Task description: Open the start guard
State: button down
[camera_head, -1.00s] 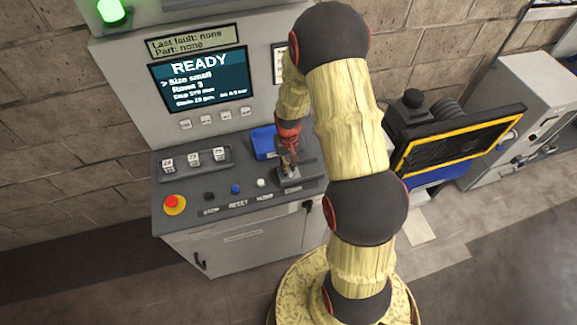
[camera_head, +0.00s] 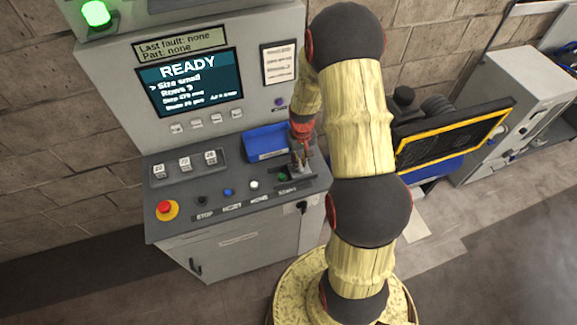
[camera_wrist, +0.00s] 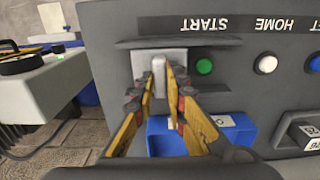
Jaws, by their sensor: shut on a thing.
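The start guard (camera_wrist: 141,62) is a light grey plate with an upright tab in a slide slot on the console. In the wrist view it is beside the green start button (camera_wrist: 204,66), which is uncovered. The green button also shows in the head view (camera_head: 283,177), just left of the guard. My gripper (camera_wrist: 167,82) is shut on the guard's tab. In the head view my gripper (camera_head: 299,164) is at the right end of the console top, and the guard is partly hidden by its fingers.
A blue bin (camera_head: 264,142) stands close behind the gripper. White (camera_head: 254,185), blue (camera_head: 228,192) and black buttons and a red emergency stop (camera_head: 167,209) line the front of the console. The screen (camera_head: 190,82) reads READY. A yellow-edged dark panel (camera_head: 452,137) stands to the right.

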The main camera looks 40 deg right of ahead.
jog(key=shift+d, duration=0.3)
jog(key=c, duration=1.8)
grip_release()
jog(key=shift+r, duration=0.1)
notch_tip(320, 180, up, 12)
